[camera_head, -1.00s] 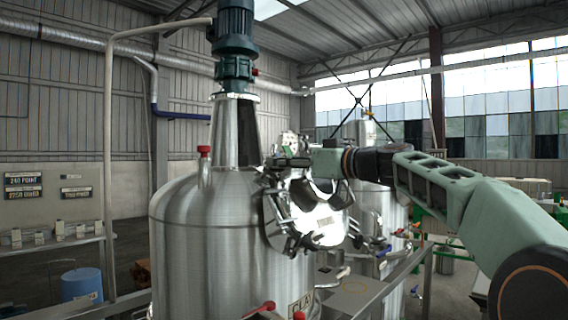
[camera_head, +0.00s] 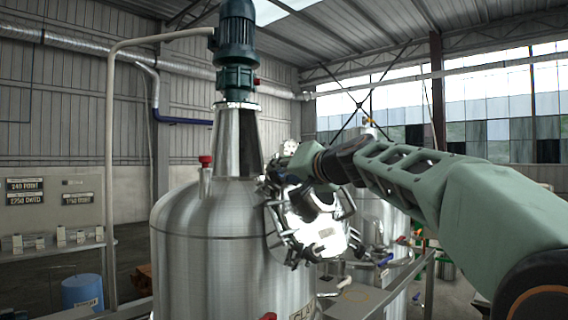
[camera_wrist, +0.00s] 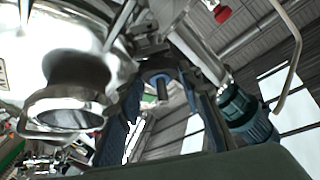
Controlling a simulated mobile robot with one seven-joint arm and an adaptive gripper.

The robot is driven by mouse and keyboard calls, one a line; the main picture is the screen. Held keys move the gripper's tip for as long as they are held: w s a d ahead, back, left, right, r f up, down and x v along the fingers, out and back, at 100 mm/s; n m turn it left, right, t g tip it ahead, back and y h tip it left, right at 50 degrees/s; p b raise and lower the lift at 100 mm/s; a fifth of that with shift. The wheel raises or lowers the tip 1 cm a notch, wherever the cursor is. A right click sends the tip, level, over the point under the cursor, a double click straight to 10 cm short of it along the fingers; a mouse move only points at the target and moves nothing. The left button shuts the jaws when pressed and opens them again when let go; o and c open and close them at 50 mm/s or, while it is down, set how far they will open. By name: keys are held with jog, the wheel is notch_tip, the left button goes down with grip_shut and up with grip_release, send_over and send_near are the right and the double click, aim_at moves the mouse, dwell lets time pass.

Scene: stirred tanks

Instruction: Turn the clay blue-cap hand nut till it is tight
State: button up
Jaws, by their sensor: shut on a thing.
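The clay tank (camera_head: 225,240) is a tall shiny steel vessel, with part of a "CLA…" plate (camera_head: 303,312) low at the picture's edge. Its round manway lid (camera_head: 318,225) faces me, ringed by several clamps. My gripper (camera_head: 288,165) is at the upper left rim of the lid, mostly hidden by my own wrist. In the wrist view, my two dark fingers (camera_wrist: 163,88) reach up on both sides of a small blue-grey part (camera_wrist: 160,80), which looks like the blue-cap hand nut. They are shut on it. Its thread and seat are hidden, so tightness cannot be told.
A green motor (camera_head: 235,75) stands on the tank's top cone. A red-capped stub (camera_head: 206,162) rises from the tank's shoulder. A second tank (camera_head: 378,205) stands behind my arm. A blue drum (camera_head: 82,291) stands at left.

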jog(key=m+h+p, duration=0.1)
jog(key=m+p, duration=0.1)
jog(key=m+h+p, duration=0.1)
jog(key=p, duration=0.2)
jog(key=shift+s+a+r+m, duration=0.1)
jog(key=shift+a+r+m, duration=0.1)
jog(key=shift+r+m, duration=0.2)
jog(key=m+h+p, duration=0.1)
jog(key=m+p, duration=0.1)
jog(key=shift+a+f+m+p, duration=0.1)
jog(key=shift+m+p, duration=0.2)
jog(key=shift+p, duration=0.05)
jog(key=m+g+h, duration=0.1)
jog(key=m+h, duration=0.1)
jog(key=m, duration=0.2)
jog(key=shift+g+p, duration=0.3)
jog(key=shift+g, duration=0.1)
jog(key=shift+m+g+h, duration=0.7)
jog(key=shift+m+g, duration=0.4)
jog(key=shift+m, duration=1)
jog(key=o, duration=1.2)
jog(key=shift+c, duration=0.2)
jog(key=shift+r, duration=0.2)
